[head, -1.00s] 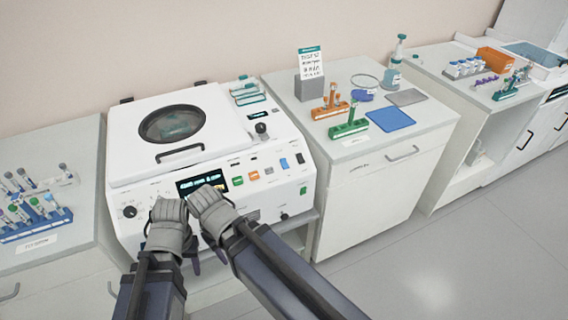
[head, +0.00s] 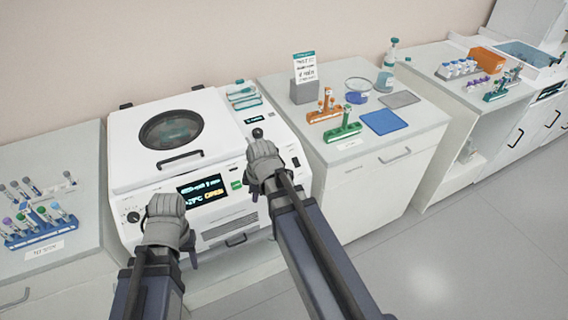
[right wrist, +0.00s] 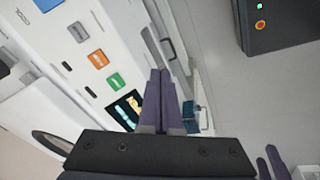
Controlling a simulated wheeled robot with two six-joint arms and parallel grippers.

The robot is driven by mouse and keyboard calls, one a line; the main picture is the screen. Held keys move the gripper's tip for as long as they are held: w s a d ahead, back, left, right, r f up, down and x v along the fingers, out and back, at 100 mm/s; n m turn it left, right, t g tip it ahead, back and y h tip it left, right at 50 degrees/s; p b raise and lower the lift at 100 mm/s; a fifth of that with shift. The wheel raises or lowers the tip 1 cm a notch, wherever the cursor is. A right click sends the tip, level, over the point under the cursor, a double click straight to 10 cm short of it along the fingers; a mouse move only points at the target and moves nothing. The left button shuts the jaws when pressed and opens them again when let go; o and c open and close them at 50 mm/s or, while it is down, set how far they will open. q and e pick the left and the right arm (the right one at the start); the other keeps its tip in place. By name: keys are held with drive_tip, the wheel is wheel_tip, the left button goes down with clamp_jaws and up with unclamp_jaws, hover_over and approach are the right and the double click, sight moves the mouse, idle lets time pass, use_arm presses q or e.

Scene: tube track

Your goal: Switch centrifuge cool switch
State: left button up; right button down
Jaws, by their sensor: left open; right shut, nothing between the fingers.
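My right gripper (head: 252,196) is shut and empty in front of the panel's right part, hiding the blue switch in the head view. In the right wrist view, the shut fingers (right wrist: 161,74) point along the panel, with orange button (right wrist: 98,59) and green button (right wrist: 116,81) beside them. A blue switch (right wrist: 46,4) is cut by the top edge. My left gripper (head: 192,256) is open, low before the panel's left part.
A dark switch (head: 296,162) and a black knob (head: 257,134) are on the centrifuge's right side. A tube rack (head: 38,232) stands on the bench at left. The right bench holds orange and green racks (head: 343,133) and a blue mat (head: 385,122). The floor is clear.

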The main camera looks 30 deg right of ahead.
drive_tip(key=w+d+r+n+t+p, duration=0.1)
drive_tip(key=w+d+r+n, duration=0.1)
drive_tip(key=d, duration=0.5)
drive_tip(key=w+d+r+n+t+p, duration=0.1)
drive_tip(key=w+d+r+n+p, duration=0.1)
drive_tip(key=d, duration=0.6)
wheel_tip(320, 180, up, 2)
drive_tip(key=shift+w+d+r+n+t+h, duration=0.1)
drive_tip(key=shift+w+d+n+t+h, duration=0.2)
drive_tip(key=shift+w+n, duration=0.5)
drive_tip(key=shift+s+a, duration=0.1)
drive_tip(key=shift+s, duration=0.05)
drive_tip(key=b+x, duration=1.2)
drive_tip(key=x, duration=0.2)
drive_tip(key=shift+f+b, duration=0.3)
drive_tip(key=shift+r, duration=0.25)
drive_tip(key=shift+r+p, duration=0.7)
drive_tip(key=shift+p, duration=0.2)
